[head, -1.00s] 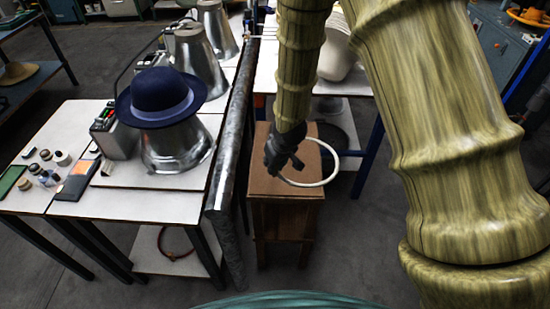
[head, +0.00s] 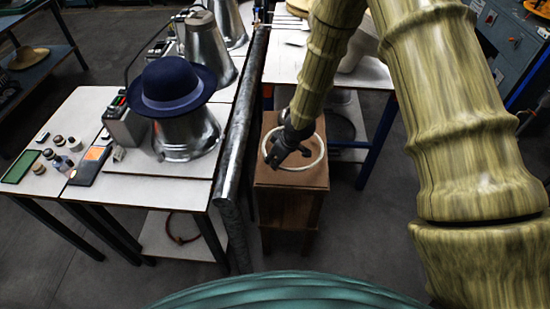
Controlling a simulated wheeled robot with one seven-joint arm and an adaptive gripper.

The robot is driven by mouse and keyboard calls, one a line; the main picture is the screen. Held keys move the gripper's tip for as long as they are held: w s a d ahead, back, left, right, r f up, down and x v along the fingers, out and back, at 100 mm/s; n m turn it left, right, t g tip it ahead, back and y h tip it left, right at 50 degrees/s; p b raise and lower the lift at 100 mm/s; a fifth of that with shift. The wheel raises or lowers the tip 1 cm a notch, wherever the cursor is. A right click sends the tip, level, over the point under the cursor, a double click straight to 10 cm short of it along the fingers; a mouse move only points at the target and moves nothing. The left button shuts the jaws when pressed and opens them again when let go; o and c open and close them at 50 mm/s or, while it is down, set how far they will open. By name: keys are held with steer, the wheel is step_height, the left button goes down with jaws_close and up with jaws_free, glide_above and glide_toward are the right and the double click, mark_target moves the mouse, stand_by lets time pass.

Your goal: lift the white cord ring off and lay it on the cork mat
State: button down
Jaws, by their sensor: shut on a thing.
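The white cord ring (head: 324,155) is held by my gripper (head: 280,157), which is shut on the ring's near left side. The ring looks nearly flat and is over the top of a small wooden stand. I cannot tell whether it touches the surface or hangs just above it. The brown top of the stand looks like the cork mat (head: 292,181); its border with the wood is hard to make out. My gripper covers part of the ring and mat. A dark blue hat (head: 172,82) sits on a metal cone at left, with no white ring on it.
A metal rail (head: 240,130) runs along the white table's edge, close left of the wooden stand (head: 285,215). Further metal cones (head: 207,52) stand behind the hat. A blue-legged table (head: 378,145) is behind and right of the stand. Small jars lie at far left.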

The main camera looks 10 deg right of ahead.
steer(key=shift+f+b, duration=1.75)
steer(key=shift+f, duration=0.9)
steer(key=shift+s, duration=0.1)
steer(key=shift+f, duration=0.15)
steer(key=c, duration=1.3)
jaws_free()
steer(key=shift+o, duration=0.2)
steer(key=shift+d+r+p, duration=0.1)
steer(key=shift+r+p, duration=0.1)
steer(key=shift+p, duration=0.15)
